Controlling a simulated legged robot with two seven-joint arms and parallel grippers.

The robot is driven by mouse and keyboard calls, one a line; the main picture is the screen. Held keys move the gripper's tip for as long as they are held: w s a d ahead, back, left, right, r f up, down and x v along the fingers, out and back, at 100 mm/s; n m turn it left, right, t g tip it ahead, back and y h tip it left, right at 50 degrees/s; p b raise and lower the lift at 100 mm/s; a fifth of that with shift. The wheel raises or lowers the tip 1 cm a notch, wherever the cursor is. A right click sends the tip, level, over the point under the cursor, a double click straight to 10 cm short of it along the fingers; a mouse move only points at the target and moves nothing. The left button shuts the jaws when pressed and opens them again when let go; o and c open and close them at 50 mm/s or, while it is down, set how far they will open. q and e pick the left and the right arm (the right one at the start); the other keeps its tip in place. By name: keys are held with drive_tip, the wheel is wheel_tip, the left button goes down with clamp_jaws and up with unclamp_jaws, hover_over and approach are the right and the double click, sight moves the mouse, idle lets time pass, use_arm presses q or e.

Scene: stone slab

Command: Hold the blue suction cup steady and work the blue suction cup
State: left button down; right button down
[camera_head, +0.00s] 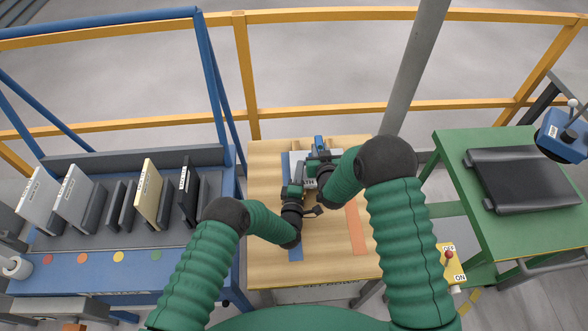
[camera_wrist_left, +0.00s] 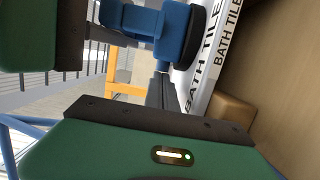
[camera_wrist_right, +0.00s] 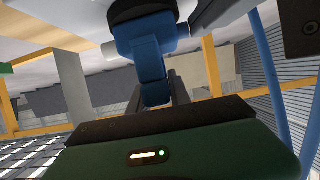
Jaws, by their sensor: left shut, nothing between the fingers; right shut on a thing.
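The blue suction cup (camera_head: 319,142) is at the far middle of the wooden table, largely hidden by my grippers in the head view. In the left wrist view the cup (camera_wrist_left: 180,32), blue with a dark rim, is against a white box lettered BATH TILE (camera_wrist_left: 205,60). My right gripper (camera_wrist_right: 165,92) is shut on a blue part of the suction cup (camera_wrist_right: 150,50), in the right wrist view. My left gripper (camera_head: 293,190) is shut and empty, close beside the right one (camera_head: 322,178). In the left wrist view the cup is beyond its fingers; contact is unclear.
The wooden table (camera_head: 268,265) has a blue strip at left and an orange strip (camera_head: 356,228) at right. A blue rack bench (camera_head: 100,275) with upright panels is at left. A green table (camera_head: 500,225) bears a dark slab (camera_head: 520,178). A yellow railing (camera_head: 330,105) runs behind.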

use_arm(q)
drive_tip(key=shift+s+d, duration=0.15)
drive_tip(key=shift+d, duration=0.25)
use_arm(e)
drive_tip(key=shift+s+a+f, duration=0.15)
drive_tip(key=shift+a+f, duration=0.05)
drive_tip(key=shift+a, duration=0.4)
use_arm(q)
drive_tip(key=shift+a, duration=0.35)
drive_tip(key=a, duration=0.3)
drive_tip(key=shift+a+f, duration=0.1)
drive_tip(key=shift+a, duration=0.1)
use_arm(e)
drive_tip(key=shift+d, duration=0.2)
use_arm(q)
drive_tip(key=v, duration=0.9)
drive_tip(key=shift+s+a, duration=0.2)
drive_tip(key=shift+a, duration=0.25)
use_arm(e)
drive_tip(key=shift+d, duration=0.1)
use_arm(q)
drive_tip(key=shift+s, duration=0.15)
use_arm(e)
drive_tip(key=shift+d, duration=0.1)
drive_tip(key=shift+r, duration=0.1)
use_arm(q)
drive_tip(key=v, duration=0.7)
drive_tip(key=shift+s+a+f, duration=0.1)
drive_tip(key=shift+s+a, duration=0.05)
drive_tip(key=shift+s, duration=0.05)
